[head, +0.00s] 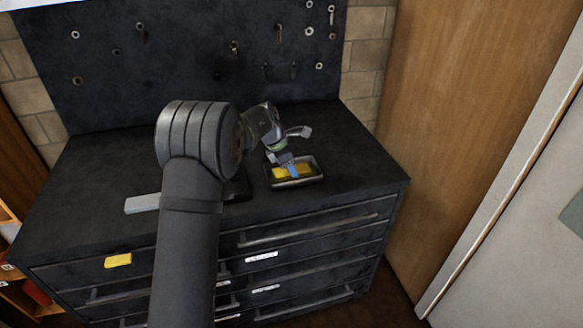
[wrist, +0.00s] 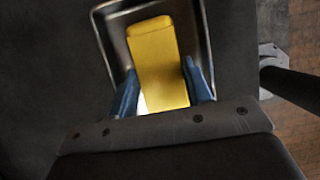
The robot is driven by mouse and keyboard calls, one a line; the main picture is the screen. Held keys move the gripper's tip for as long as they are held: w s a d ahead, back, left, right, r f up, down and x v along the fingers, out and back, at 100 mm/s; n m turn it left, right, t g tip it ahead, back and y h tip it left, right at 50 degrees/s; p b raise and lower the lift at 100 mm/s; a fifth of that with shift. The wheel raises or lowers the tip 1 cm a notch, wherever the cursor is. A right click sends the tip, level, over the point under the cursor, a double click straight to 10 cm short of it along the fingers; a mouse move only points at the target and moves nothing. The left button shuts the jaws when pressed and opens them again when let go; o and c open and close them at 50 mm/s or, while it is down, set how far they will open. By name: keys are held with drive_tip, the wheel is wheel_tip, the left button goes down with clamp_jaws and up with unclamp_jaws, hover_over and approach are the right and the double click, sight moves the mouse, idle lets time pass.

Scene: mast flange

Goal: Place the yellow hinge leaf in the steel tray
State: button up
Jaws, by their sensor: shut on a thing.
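The yellow hinge leaf (wrist: 157,62) is between the two blue fingers of my gripper (wrist: 163,92), which is shut on it. In the head view the yellow hinge leaf (head: 292,172) shows within the outline of the steel tray (head: 312,178). In the wrist view the steel tray (wrist: 204,28) surrounds the leaf's far end. My gripper (head: 286,160) points down over the tray in the head view. I cannot tell whether the leaf touches the tray floor. Its near end is partly hidden by my gripper.
The tray stands on a dark cabinet top (head: 345,150), right of centre. A grey bar (head: 142,203) lies at the left front edge. A dark pegboard (head: 190,45) with hanging hardware rises behind. The right part of the top is clear. A yellow label (head: 118,260) is on a drawer front.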

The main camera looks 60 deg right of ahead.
sight(298, 169)
drive_tip(key=shift+f, duration=0.1)
drive_tip(key=o, duration=1.3)
drive_tip(key=v, duration=1.2)
drive_tip(key=x, duration=1.2)
drive_tip(key=shift+f, duration=0.25)
wheel_tip(298, 169, up, 3)
drive_tip(key=shift+r, duration=0.8)
